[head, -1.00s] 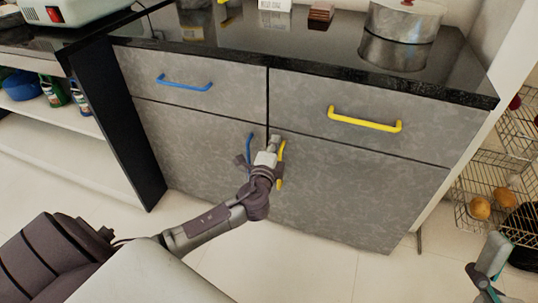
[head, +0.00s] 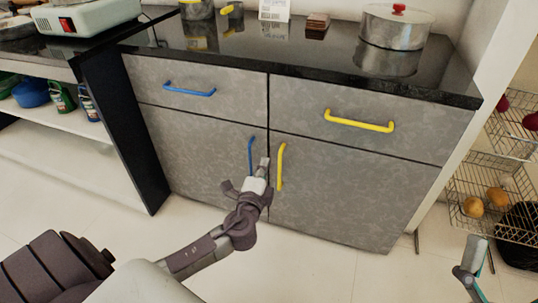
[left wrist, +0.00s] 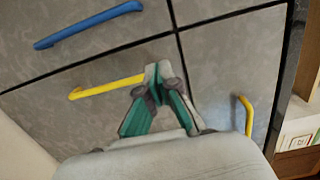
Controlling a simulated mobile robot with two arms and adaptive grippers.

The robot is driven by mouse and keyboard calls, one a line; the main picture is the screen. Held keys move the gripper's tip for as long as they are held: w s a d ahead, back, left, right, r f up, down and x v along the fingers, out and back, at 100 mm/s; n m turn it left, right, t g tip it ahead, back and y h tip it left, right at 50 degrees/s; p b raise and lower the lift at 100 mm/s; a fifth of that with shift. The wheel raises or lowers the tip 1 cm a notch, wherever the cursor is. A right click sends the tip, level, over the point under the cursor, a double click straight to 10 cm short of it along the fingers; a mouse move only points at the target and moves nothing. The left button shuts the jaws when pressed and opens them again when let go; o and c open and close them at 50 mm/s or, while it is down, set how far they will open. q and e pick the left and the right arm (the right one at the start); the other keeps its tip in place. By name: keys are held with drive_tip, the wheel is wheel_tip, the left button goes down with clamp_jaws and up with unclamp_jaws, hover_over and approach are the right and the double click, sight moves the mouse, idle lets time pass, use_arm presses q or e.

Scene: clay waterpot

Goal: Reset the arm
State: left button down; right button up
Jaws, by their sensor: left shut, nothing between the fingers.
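My left gripper (head: 263,167) is in front of the grey cabinet, near the gap between its two lower doors. It is shut and empty, and its fingertips also show in the left wrist view (left wrist: 156,76). The blue door handle (head: 250,157) is just to its left and the yellow door handle (head: 281,166) just to its right in the head view. The gripper holds neither handle. Part of my right gripper (head: 472,262) shows at the lower right; its finger opening is unclear.
The doors and drawers look closed. The blue drawer handle (head: 190,89) and yellow drawer handle (head: 359,121) stick out above. A pot (head: 396,29) stands on the black counter. A wire rack (head: 478,190) with fruit is at the right. The floor before the cabinet is clear.

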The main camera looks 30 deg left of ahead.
use_arm(q)
drive_tip(key=shift+v, duration=2.3)
use_arm(e)
drive_tip(key=shift+w+a+f+g+h, duration=0.1)
drive_tip(key=shift+w+f+g+h, duration=0.4)
drive_tip(key=shift+w+f+g, duration=0.25)
